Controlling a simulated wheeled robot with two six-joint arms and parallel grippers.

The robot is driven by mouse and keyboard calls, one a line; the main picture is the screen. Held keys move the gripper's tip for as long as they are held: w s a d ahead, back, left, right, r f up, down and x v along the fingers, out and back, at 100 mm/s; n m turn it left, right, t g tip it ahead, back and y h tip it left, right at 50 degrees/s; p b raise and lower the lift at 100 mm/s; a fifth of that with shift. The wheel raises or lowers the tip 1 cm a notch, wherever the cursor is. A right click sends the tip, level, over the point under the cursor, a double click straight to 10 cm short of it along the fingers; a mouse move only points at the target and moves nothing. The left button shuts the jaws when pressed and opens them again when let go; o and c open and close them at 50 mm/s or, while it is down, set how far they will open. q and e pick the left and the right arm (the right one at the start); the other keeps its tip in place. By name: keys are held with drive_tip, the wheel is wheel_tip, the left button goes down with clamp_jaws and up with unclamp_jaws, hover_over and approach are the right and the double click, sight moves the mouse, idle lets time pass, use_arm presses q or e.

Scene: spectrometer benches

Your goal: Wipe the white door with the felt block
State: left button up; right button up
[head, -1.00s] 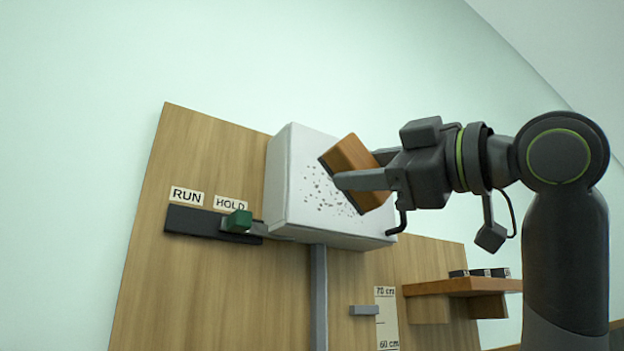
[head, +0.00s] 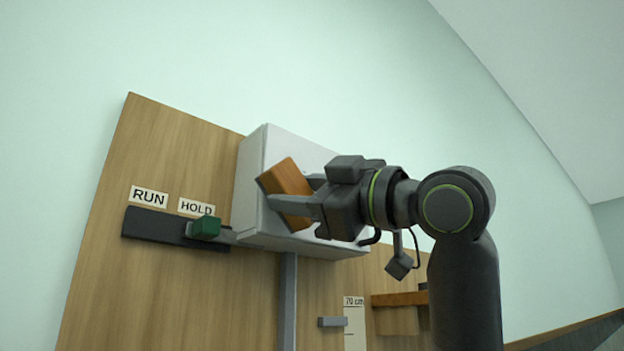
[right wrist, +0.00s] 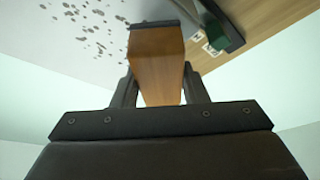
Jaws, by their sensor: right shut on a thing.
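The white door (head: 277,147) is the front of a white box on a wooden panel. In the head view my right gripper (head: 298,196) is in front of it, shut on the felt block (head: 287,184), which has a wooden back and a dark felt face. The block is tilted, with its dark face toward the door; I cannot tell whether it touches. In the right wrist view the block (right wrist: 157,65) sits between the fingers, and dark specks show on the door (right wrist: 70,38). In the head view the arm and block hide most of the specks. My left gripper is not in view.
A green knob (head: 205,227) sits on a dark slide bar (head: 150,227) below the RUN and HOLD labels, left of the box. A grey post (head: 288,300) runs below the box. A wooden shelf (head: 398,299) and a height scale (head: 354,325) are at the lower right.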

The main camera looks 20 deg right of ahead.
drive_tip(key=shift+s+d, duration=0.1)
drive_tip(key=shift+w, duration=0.2)
idle(0.5)
drive_tip(key=shift+w+a+p, duration=0.35)
drive_tip(key=shift+w, duration=0.4)
